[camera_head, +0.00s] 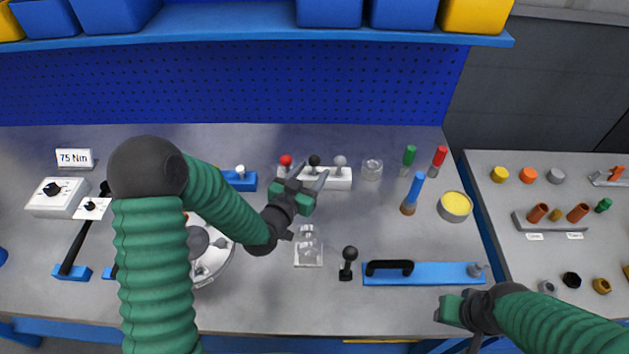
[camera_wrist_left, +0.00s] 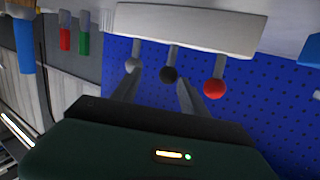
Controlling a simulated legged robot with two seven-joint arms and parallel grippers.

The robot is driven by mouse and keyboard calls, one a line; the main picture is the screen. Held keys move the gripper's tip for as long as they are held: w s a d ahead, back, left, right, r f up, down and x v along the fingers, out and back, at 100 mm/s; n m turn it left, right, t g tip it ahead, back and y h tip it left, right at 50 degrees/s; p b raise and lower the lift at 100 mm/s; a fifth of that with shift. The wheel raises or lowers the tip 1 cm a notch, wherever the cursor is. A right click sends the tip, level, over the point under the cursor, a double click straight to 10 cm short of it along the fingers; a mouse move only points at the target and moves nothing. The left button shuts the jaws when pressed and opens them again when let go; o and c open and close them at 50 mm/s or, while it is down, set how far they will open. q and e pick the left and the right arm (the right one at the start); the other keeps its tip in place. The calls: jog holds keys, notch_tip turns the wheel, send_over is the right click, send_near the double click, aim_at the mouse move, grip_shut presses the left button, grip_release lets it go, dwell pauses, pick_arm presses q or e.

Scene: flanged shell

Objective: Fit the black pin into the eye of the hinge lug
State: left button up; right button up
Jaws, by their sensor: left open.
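The black pin (camera_head: 314,160) has a ball head and stands in the middle of a white rack (camera_head: 343,184), between a red-headed pin (camera_head: 286,160) and a grey-headed pin (camera_head: 340,160). My left gripper (camera_head: 311,181) is open and empty, just in front of the rack. In the left wrist view the black ball (camera_wrist_left: 168,75) shows beyond and between the two open fingers (camera_wrist_left: 157,88), apart from them. A round metal flanged shell (camera_head: 212,262) lies partly behind my left arm; I cannot make out the hinge lug. My right gripper (camera_head: 450,309) is low at the right, its fingers unclear.
A clear fixture (camera_head: 308,247) and a black knob (camera_head: 348,262) stand in front of the rack. A blue plate with a black handle (camera_head: 425,273) lies to their right. Upright screwdrivers (camera_head: 413,193) and a yellow-topped tin (camera_head: 455,206) stand right of the rack. A blue shelf (camera_head: 230,44) overhangs the back.

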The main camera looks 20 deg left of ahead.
pick_arm(q)
jog(key=shift+w+a+n+t, duration=0.3)
jog(key=shift+w+a+t, duration=0.15)
jog(key=shift+t, duration=0.55)
jog(key=shift+y, duration=0.4)
jog(key=w, duration=0.4)
jog(key=w+f, duration=0.1)
jog(key=w, duration=0.2)
jog(key=shift+d, duration=0.2)
jog(key=shift+w+d+r, duration=0.1)
jog(key=shift+w, duration=0.05)
jog(key=shift+d+r, duration=0.1)
jog(key=shift+c, duration=0.4)
jog(key=shift+a, duration=0.2)
jog(key=c, duration=0.7)
grip_shut()
